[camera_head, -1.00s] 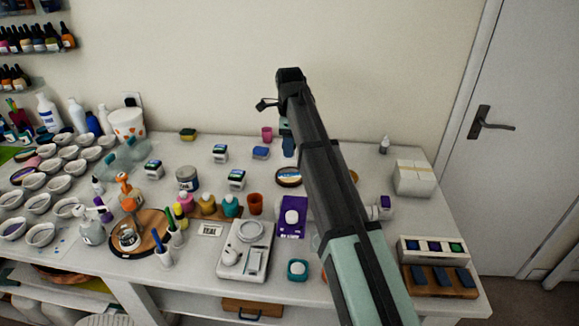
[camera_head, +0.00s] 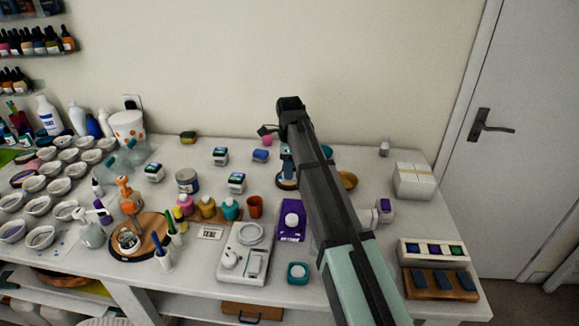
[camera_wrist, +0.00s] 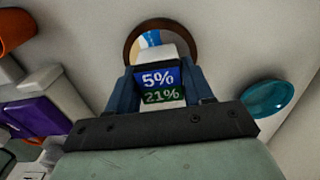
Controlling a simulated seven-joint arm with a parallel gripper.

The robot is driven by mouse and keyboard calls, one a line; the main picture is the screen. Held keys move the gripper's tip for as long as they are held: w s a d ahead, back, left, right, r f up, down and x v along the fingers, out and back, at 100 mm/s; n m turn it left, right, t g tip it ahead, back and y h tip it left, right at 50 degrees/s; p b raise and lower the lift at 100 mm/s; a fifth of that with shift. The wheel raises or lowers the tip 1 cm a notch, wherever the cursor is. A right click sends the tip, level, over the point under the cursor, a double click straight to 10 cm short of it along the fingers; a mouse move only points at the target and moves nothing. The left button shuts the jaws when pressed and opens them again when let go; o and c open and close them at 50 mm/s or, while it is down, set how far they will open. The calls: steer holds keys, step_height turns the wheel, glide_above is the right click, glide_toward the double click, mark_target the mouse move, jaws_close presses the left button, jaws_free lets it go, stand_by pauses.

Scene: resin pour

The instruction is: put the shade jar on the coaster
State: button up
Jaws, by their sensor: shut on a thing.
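The shade jar (camera_wrist: 158,92), a small white jar with a blue and green label reading 5% and 21%, is between my gripper's (camera_wrist: 160,84) two blue fingers, which are shut on it. The coaster (camera_wrist: 132,42), round with a brown rim and a blue, white and gold middle, shows just beyond the jar in the wrist view, partly covered by it. In the head view my fingers are over the coaster (camera_head: 285,186) and hide most of it. I cannot tell whether the jar touches the coaster.
Similar small jars (camera_head: 237,182) stand to the left. A gold dish (camera_head: 348,180) is right of my arm. A teal dish (camera_wrist: 268,97) shows in the wrist view.

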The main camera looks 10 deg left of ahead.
steer(key=o, duration=1.1)
step_height(320, 180, up, 12)
steer(key=shift+r, duration=0.1)
